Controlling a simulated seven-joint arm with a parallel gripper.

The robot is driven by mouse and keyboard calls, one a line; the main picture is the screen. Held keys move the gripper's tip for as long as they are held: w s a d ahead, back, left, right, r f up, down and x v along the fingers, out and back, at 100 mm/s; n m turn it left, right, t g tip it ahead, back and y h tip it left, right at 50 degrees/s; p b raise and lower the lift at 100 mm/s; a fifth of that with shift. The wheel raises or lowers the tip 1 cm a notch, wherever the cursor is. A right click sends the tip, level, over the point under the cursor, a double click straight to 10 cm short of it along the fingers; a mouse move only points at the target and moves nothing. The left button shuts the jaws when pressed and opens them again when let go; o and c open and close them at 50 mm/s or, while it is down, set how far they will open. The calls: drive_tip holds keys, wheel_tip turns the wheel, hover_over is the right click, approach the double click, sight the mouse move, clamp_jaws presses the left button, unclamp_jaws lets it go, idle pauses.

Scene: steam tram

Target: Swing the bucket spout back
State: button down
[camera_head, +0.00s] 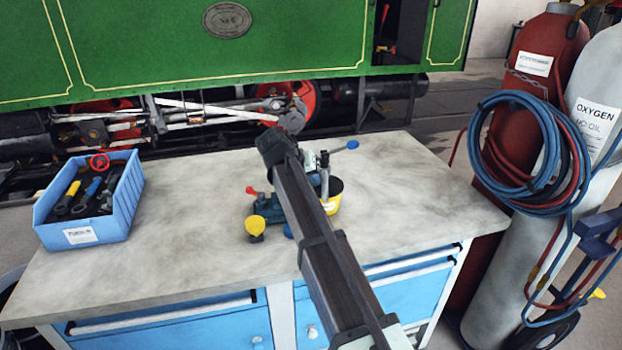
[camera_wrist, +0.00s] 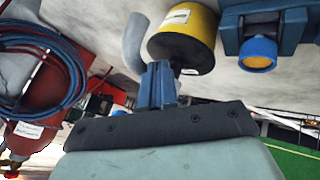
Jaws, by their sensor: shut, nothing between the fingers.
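In the wrist view, my gripper (camera_wrist: 158,68) is shut, with nothing between its blue-grey fingers. A grey curved pipe (camera_wrist: 135,40), which looks like the spout, lies just left of the fingertips. I cannot tell whether they touch. The yellow bucket (camera_wrist: 192,30) with a dark end is just beyond and right of the fingers. In the head view, the bucket (camera_head: 334,188) shows partly behind my arm on the workbench, with a grey upright pipe (camera_head: 324,178) beside it. My fingers are hidden there by my arm.
A blue device (camera_head: 268,208) with a yellow knob (camera_head: 255,225) and a red knob (camera_head: 252,190) stands by the bucket. A blue-tipped lever (camera_head: 352,144) sticks out right. A blue tool bin (camera_head: 92,205) is on the left; gas cylinders (camera_head: 530,140) stand right.

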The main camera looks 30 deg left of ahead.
drive_tip(key=shift+w+d+n+y, duration=0.2)
drive_tip(key=shift+d+n+y, duration=0.15)
drive_tip(key=shift+d, duration=0.65)
drive_tip(key=s+a+r, duration=0.4)
drive_tip(key=s+r, duration=0.3)
drive_tip(key=s, duration=0.2)
drive_tip(key=shift+a+f, duration=0.1)
